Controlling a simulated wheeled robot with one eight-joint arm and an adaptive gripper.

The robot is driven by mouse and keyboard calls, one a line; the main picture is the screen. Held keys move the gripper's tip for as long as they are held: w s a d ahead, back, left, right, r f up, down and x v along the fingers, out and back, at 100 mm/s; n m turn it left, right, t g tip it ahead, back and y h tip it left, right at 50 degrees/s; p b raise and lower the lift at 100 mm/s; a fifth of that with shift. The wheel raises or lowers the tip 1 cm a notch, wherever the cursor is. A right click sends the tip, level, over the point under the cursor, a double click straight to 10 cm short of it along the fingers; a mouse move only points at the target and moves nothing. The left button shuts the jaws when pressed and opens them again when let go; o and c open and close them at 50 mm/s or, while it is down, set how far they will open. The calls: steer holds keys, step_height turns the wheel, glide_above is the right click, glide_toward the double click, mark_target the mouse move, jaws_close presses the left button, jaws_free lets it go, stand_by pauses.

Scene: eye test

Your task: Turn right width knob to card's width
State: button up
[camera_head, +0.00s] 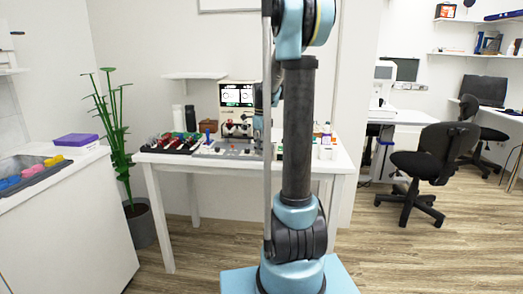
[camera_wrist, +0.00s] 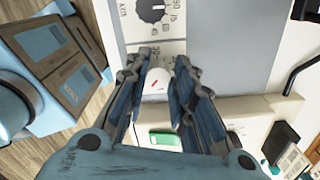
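In the wrist view a rounded white knob (camera_wrist: 157,81) with a red mark sits on a pale panel. My gripper (camera_wrist: 163,62) has its two fingers apart, one on each side of this knob; I cannot tell whether they touch it. A black dial knob (camera_wrist: 152,9) with a printed scale is beyond the fingertips. I cannot tell which knob is the right width knob. In the head view the device's screen (camera_head: 237,95) shows two round figures on white panels, too small to read. My arm hides part of the device and my gripper there.
The white table (camera_head: 160,159) holds red and dark items (camera_head: 175,143) at left and small bottles (camera_head: 326,134) at right. A green block (camera_wrist: 165,137) lies near the fingers in the wrist view. A plant (camera_head: 118,125) stands left; an office chair (camera_head: 430,160) stands right.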

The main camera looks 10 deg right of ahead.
steer(key=shift+o, duration=1.4)
steer(key=shift+w, duration=0.15)
step_height(320, 180, up, 12)
step_height(320, 180, up, 5)
steer(key=n, duration=0.7)
steer(key=f, duration=1.7)
steer(key=shift+s, duration=0.2)
